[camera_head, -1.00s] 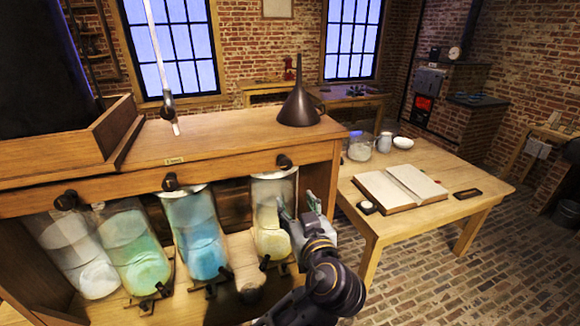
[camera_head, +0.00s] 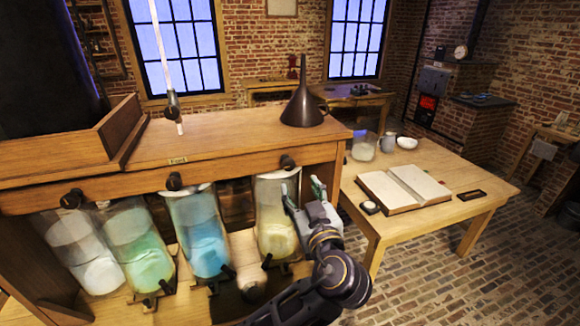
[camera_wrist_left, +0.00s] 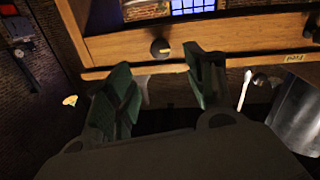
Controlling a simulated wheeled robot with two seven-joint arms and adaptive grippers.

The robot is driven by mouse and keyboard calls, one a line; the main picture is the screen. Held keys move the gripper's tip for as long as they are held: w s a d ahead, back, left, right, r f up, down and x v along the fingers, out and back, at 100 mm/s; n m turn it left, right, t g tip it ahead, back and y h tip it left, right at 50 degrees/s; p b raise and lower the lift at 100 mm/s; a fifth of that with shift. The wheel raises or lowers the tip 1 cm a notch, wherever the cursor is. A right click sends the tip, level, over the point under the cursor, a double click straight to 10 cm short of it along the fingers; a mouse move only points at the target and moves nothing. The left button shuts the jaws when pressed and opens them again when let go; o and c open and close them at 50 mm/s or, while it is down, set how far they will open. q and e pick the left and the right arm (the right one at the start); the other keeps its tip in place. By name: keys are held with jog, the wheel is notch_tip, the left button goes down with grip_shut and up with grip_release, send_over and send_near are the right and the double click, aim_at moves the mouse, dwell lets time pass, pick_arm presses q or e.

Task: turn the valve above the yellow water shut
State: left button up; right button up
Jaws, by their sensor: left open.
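The valve (camera_head: 287,163) above the yellow water is a dark round knob on the front board of the wooden cabinet. The jar of yellow water (camera_head: 276,222) stands below it. My left gripper (camera_head: 302,188) is open, just below and right of this valve, in front of the jar's upper right side. In the left wrist view, a dark knob with a pale mark (camera_wrist_left: 160,48), seemingly this valve, appears between the open fingers of my left gripper (camera_wrist_left: 160,75). The fingers look apart from it. My right gripper is not in view.
A dark funnel (camera_head: 301,102) stands on the cabinet top. A table (camera_head: 437,165) with an open book (camera_head: 402,187) stands to the right.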

aim_at(290, 167)
pick_arm(q)
jog(key=p+x, duration=0.3)
jog(key=x, duration=0.7)
jog(key=shift+r, duration=0.15)
jog(key=shift+p+x, duration=0.35)
jog(key=shift+x, duration=0.45)
jog(key=c, duration=1)
